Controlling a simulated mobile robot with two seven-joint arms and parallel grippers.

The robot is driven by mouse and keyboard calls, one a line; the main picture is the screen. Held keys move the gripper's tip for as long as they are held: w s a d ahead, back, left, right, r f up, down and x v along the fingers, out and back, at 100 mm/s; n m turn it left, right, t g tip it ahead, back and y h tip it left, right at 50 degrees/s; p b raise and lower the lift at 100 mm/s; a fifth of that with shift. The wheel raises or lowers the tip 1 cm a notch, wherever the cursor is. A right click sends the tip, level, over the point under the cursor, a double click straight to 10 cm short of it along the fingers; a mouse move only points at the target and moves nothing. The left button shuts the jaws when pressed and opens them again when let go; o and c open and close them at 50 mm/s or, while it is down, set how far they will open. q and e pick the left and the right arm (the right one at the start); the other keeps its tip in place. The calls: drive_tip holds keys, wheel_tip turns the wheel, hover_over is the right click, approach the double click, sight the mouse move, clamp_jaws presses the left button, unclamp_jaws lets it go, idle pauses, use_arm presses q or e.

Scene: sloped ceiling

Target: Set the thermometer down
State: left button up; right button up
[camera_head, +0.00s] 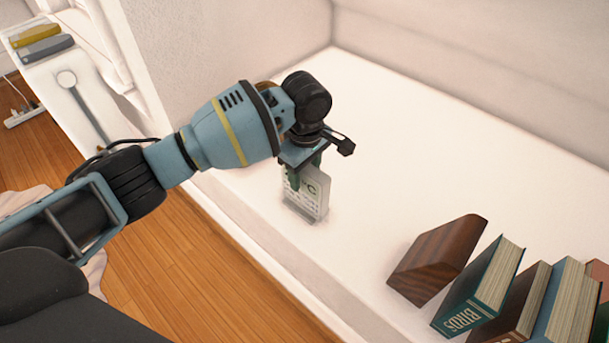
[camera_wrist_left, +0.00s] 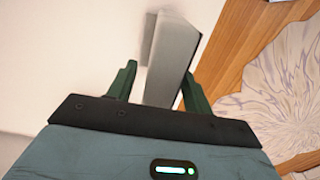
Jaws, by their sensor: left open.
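The thermometer (camera_head: 311,199) is a small pale grey-white block with a "°C" marking on its face. It stands upright on the white ledge (camera_head: 385,130), close to the ledge's front edge. My left gripper (camera_head: 304,178) is right above and around its top, with the jaws open. In the left wrist view, the thermometer (camera_wrist_left: 169,55) lies between the two green fingers of the gripper (camera_wrist_left: 158,74), with a gap at the left finger. The right finger is very close to it; contact cannot be told. My right gripper is not in view.
A dark wooden bookend (camera_head: 437,258) and several leaning books (camera_head: 480,285) stand on the ledge at the lower right. A wall (camera_head: 235,50) rises behind my arm. The ledge behind the thermometer is clear. Wooden floor (camera_head: 215,260) lies below the front edge.

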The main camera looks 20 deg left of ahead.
use_arm(q)
wheel_tip(320, 180, up, 8)
drive_tip(key=p, duration=0.3)
drive_tip(key=shift+r, duration=0.85)
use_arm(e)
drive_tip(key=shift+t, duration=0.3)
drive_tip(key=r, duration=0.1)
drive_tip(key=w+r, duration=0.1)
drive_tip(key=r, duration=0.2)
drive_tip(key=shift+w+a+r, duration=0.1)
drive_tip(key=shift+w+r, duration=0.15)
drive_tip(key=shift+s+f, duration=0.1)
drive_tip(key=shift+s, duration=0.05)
use_arm(q)
drive_tip(key=shift+f, duration=0.1)
